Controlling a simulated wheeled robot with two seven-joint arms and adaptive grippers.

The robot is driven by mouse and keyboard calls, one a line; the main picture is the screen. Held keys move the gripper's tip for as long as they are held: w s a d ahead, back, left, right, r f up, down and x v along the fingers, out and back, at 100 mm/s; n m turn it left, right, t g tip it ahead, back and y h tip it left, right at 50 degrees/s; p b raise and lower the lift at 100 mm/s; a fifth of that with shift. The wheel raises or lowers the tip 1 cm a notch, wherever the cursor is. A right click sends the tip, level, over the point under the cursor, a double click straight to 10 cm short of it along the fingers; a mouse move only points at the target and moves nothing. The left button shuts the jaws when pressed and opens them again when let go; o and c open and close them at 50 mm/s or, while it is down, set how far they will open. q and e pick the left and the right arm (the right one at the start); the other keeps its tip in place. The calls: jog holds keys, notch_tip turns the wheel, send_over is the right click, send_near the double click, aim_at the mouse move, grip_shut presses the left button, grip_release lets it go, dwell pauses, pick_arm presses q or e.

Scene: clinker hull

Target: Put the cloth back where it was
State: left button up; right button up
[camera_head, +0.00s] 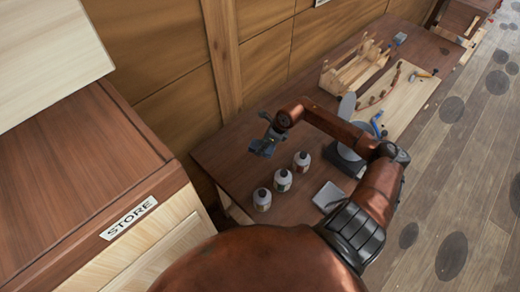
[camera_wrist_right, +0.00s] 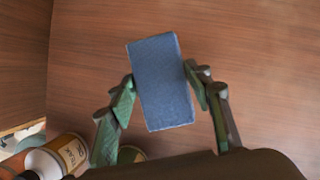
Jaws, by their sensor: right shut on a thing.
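My right gripper (camera_head: 266,141) is over the left part of the brown bench, beyond the row of bottles. It is shut on a blue, block-shaped piece with a fabric-like surface, which looks like the folded cloth (camera_head: 261,150). In the right wrist view the cloth (camera_wrist_right: 161,82) sits between the two green fingers (camera_wrist_right: 160,90), slightly tilted, with bare wood behind it. It appears to be held above the bench top; the exact gap cannot be told. My left gripper is not in view.
A wooden rack (camera_head: 355,66) and tools on a board (camera_head: 405,100) lie farther along. A STORE cabinet (camera_head: 80,190) stands left.

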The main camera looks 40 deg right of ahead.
jog(key=shift+w+f, duration=0.5)
jog(key=shift+f, duration=0.1)
jog(key=x, duration=0.1)
jog(key=p+x, duration=0.1)
jog(key=x, duration=0.1)
jog(key=shift+s+d, duration=0.15)
jog(key=shift+s, duration=0.1)
jog(key=shift+d+f, duration=0.1)
jog(key=shift+f, duration=0.35)
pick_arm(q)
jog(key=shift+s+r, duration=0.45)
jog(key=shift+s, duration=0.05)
pick_arm(e)
jog(key=shift+f, duration=0.15)
jog(key=o, duration=1.1)
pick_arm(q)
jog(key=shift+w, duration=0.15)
